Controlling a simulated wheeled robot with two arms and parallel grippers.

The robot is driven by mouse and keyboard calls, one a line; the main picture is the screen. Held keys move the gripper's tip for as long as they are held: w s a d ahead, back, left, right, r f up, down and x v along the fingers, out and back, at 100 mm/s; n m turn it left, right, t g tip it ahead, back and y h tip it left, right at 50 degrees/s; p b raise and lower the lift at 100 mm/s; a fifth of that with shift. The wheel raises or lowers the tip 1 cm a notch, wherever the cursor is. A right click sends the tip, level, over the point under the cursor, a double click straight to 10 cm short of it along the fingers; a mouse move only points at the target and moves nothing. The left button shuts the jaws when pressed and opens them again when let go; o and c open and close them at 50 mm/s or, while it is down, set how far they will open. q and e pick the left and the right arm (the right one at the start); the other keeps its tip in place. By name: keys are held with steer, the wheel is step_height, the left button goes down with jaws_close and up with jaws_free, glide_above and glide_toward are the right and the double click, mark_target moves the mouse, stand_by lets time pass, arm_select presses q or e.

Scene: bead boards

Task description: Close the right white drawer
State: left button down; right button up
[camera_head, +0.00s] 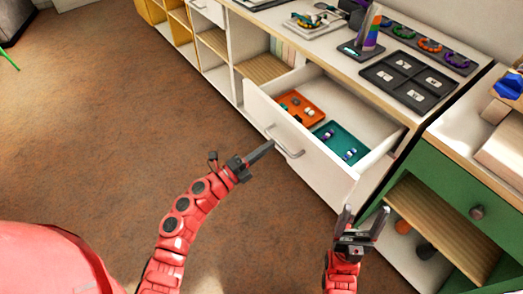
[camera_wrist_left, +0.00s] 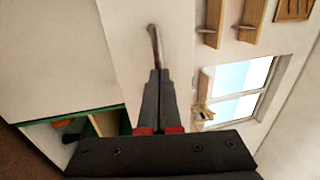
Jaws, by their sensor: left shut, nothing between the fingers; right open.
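The right white drawer (camera_head: 318,168) is pulled out from the white cabinet, in the middle of the head view. Its metal handle (camera_head: 291,152) is on the front panel and also shows in the left wrist view (camera_wrist_left: 155,45). My left gripper (camera_head: 269,145) is shut and empty, its tips close to the handle; I cannot tell whether they touch. Its closed fingers show in the left wrist view (camera_wrist_left: 155,85). My right gripper (camera_head: 363,219) is open and empty, in front of the cabinet's right end, below the drawer's right corner.
Inside the drawer lie an orange tray (camera_head: 300,108) and a teal tray (camera_head: 341,143) with small pieces. A dark sorting tray (camera_head: 408,82) sits on the worktop. A green cabinet (camera_head: 470,190) stands at right. The brown floor (camera_head: 130,110) at left is clear.

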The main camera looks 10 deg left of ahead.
mark_target(312, 127)
arm_select(q)
steer(key=f+b+x, duration=0.1)
steer(key=b+x, duration=0.1)
steer(key=x, duration=0.6)
steer(key=f+b+x, duration=0.2)
steer(key=x, duration=0.6)
steer(key=f+b+x, duration=0.1)
steer(key=b+x, duration=0.2)
steer(key=x, duration=0.5)
steer(key=shift+w+d+f, duration=0.25)
steer(key=shift+d+f, duration=0.05)
steer(key=shift+w+d+r, duration=0.1)
steer(key=shift+w+d, duration=0.1)
steer(key=shift+d, duration=0.05)
steer(key=shift+w+r+b, duration=0.1)
steer(key=shift+r+b, duration=0.1)
steer(key=shift+b, duration=0.1)
steer(key=shift+r, duration=0.1)
steer(key=shift+r, duration=0.15)
steer(key=shift+a+p, duration=0.2)
steer(key=shift+p, duration=0.15)
steer(key=v, duration=0.3)
steer(key=p+v, duration=0.1)
steer(key=v, duration=0.2)
steer(key=shift+d+f, duration=0.2)
steer(key=shift+f, duration=0.05)
steer(key=v, duration=0.2)
steer(key=p+v, duration=0.1)
steer(key=v, duration=0.5)
steer(key=shift+f, duration=0.3)
